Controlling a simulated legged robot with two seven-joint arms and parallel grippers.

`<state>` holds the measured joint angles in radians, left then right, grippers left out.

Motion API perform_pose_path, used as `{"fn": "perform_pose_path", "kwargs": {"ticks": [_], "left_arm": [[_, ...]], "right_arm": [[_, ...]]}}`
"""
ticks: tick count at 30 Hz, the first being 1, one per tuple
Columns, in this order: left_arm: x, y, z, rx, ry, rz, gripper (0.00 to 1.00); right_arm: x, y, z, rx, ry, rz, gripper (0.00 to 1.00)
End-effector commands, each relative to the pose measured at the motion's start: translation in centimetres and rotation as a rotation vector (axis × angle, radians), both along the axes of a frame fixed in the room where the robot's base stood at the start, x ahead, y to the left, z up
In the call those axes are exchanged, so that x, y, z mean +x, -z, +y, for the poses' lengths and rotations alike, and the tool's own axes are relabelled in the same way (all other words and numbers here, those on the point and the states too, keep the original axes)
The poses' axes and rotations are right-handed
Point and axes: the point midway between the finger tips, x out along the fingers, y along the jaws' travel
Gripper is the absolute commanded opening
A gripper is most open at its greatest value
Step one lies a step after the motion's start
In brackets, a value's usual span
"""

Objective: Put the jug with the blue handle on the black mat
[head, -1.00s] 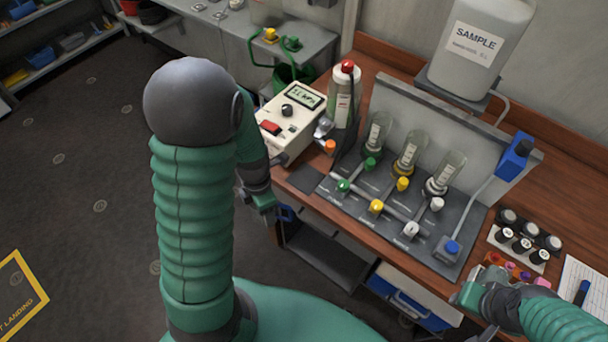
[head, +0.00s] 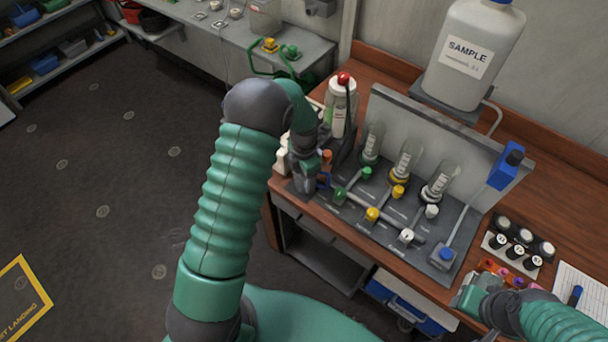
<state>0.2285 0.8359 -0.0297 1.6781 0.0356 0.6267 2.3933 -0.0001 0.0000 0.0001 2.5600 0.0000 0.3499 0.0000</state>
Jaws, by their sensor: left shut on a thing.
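My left gripper (head: 318,176) hangs over the left end of the wooden bench, shut on the jug with the blue handle (head: 324,181). The black mat (head: 294,189) lies at the bench's front left edge, largely covered by my gripper. I cannot tell whether the jug touches the mat. My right gripper (head: 470,296) is at the bench's front right, near small coloured pieces; its fingers are not clear.
A valve panel (head: 385,213) with glass tubes stands right of my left gripper. A red-capped bottle (head: 340,108) is close behind it. A white meter (head: 281,160) is mostly hidden by my arm. A SAMPLE tank (head: 468,60) stands behind, black-capped vials (head: 515,241) at right.

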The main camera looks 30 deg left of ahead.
Motion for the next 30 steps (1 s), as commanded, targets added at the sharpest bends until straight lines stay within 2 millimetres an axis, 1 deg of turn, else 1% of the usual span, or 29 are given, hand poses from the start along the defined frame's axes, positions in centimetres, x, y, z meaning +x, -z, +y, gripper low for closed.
{"fn": "perform_pose_path", "kwargs": {"ticks": [6, 7, 11, 12, 19, 23, 26, 30], "left_arm": [[-0.1, 0.3, 0.0, -0.001, 0.001, 0.0, 0.22], [-0.1, 0.3, 0.0, -0.001, 0.001, 0.0, 0.67], [-0.1, 0.2, 0.0, -0.001, 0.001, 0.0, 0.84], [-0.1, 0.2, 0.0, -0.001, 0.001, 0.0, 0.86], [-0.1, 0.2, 0.0, -0.001, 0.001, 0.0, 0.86], [0.0, -0.5, 0.0, 0.0, 0.001, -0.001, 0.86], [0.0, -2.3, 0.0, 0.002, 0.002, -0.003, 0.86], [0.1, -6.1, 0.0, 0.002, 0.003, -0.005, 0.86]], "right_arm": [[0.0, 0.2, 0.0, 0.0, 0.0, 0.0, 0.36], [0.0, 0.2, 0.0, 0.0, 0.0, 0.0, 0.36], [0.0, 0.2, 0.0, 0.0, 0.0, 0.0, 0.36], [0.0, 0.2, 0.0, 0.0, 0.0, 0.0, 0.36], [0.0, 0.1, 0.0, 0.0, 0.0, 0.0, 0.36], [0.0, 0.1, 0.0, 0.0, 0.0, 0.0, 0.36], [0.0, 0.4, 0.0, 0.0, 0.0, 0.0, 0.36], [0.0, 0.8, 0.0, 0.0, 0.0, 0.0, 0.36]]}}
